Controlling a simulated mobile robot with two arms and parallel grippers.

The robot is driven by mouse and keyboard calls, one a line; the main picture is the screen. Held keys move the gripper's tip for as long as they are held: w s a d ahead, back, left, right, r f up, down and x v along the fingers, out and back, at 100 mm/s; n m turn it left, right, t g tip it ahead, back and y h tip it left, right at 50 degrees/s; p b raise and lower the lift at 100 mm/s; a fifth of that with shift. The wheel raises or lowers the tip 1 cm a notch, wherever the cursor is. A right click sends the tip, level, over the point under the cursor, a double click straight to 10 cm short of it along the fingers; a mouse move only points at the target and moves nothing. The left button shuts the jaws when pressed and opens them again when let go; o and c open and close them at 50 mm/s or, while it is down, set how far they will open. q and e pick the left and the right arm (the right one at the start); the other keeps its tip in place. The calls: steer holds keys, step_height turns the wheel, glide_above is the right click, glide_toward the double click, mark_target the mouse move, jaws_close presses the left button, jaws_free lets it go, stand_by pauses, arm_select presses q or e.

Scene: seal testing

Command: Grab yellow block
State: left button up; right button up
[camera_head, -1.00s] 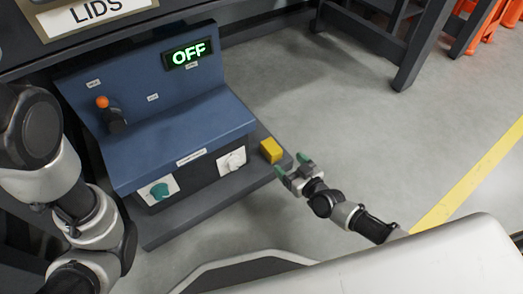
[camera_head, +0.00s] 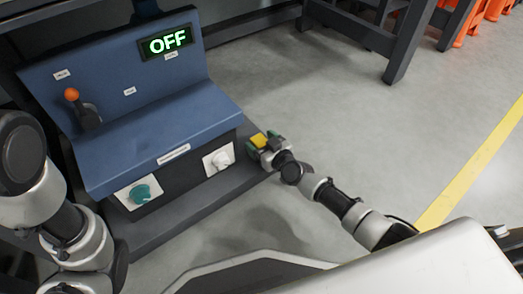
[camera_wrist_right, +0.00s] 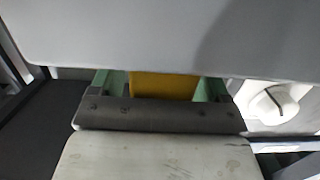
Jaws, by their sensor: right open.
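The yellow block (camera_head: 259,140) sits on the dark base shelf at the right end of the blue machine. My right gripper (camera_head: 264,142) is at the block, with a green fingertip on each side of it. In the right wrist view the yellow block (camera_wrist_right: 165,86) lies between the green fingers (camera_wrist_right: 160,86), with small gaps showing at its sides. The right gripper is open. Its lower part is hidden by the gripper body. My left arm comes in at the left edge, but its gripper is out of view.
The blue machine (camera_head: 190,115) has a lit OFF display (camera_head: 165,41), an orange-tipped lever (camera_head: 72,95), a teal knob (camera_head: 140,193) and a white knob (camera_head: 220,160). A dark table leg (camera_head: 408,45) stands at the back. The grey floor right of the machine is clear.

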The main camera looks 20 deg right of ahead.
steer(key=c, duration=1.1)
steer(key=shift+r, duration=0.2)
